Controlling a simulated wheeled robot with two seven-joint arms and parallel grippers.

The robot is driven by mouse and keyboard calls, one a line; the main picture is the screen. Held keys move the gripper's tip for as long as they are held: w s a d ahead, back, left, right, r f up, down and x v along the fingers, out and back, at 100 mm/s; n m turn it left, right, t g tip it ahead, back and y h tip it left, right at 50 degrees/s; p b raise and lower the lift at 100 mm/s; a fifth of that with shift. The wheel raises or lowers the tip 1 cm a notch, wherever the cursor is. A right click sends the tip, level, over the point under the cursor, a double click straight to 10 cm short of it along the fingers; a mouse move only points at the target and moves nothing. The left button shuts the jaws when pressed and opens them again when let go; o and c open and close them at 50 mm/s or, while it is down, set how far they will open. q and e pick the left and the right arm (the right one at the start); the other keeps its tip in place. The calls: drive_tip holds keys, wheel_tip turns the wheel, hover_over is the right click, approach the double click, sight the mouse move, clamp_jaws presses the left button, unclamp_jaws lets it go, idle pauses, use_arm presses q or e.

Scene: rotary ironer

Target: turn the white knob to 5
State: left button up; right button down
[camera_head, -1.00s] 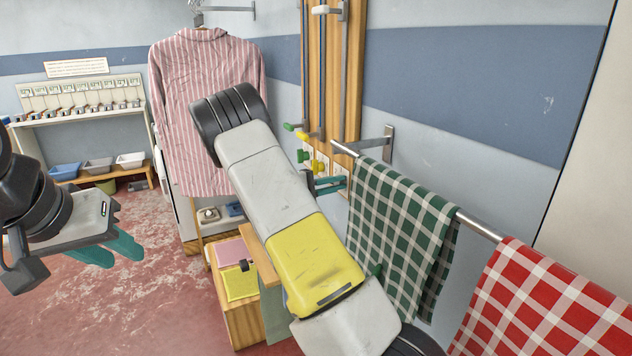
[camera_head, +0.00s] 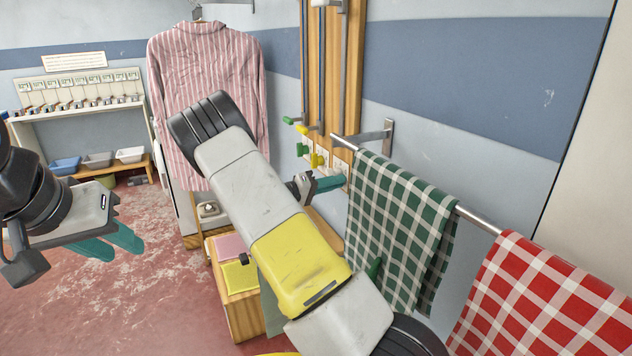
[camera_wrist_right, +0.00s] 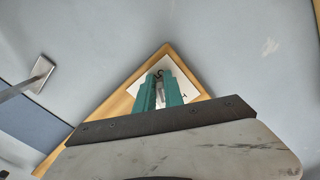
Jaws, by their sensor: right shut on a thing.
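The white knob (camera_wrist_right: 160,93) shows as a pale piece between the two teal fingers of my right gripper (camera_wrist_right: 160,92) in the right wrist view. The gripper is shut on it, in front of a white plate (camera_wrist_right: 190,87) with dark marks. The marks are too small to read surely, so I cannot tell the knob's setting. In the head view my right gripper (camera_head: 330,183) reaches the wall board's lower end, and its fingers hide the knob. My left gripper (camera_head: 112,246) hangs at the left, with its fingers apart and empty.
Green (camera_head: 302,150) and yellow (camera_head: 317,160) knobs sit close above my right gripper on the wooden board (camera_head: 312,60). A rail with a green checked cloth (camera_head: 395,220) and a red checked cloth (camera_head: 540,300) stands right. A striped shirt (camera_head: 205,60) hangs behind my right arm.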

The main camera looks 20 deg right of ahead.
drive_tip(key=shift+w+a+r, duration=0.15)
drive_tip(key=shift+w+a, duration=0.05)
drive_tip(key=shift+w, duration=0.2)
drive_tip(key=c, duration=1.4)
unclamp_jaws()
drive_tip(key=shift+c, duration=0.2)
drive_tip(key=s+a, duration=0.1)
drive_tip(key=a, duration=0.6)
drive_tip(key=shift+a, duration=0.35)
drive_tip(key=shift+s, duration=0.1)
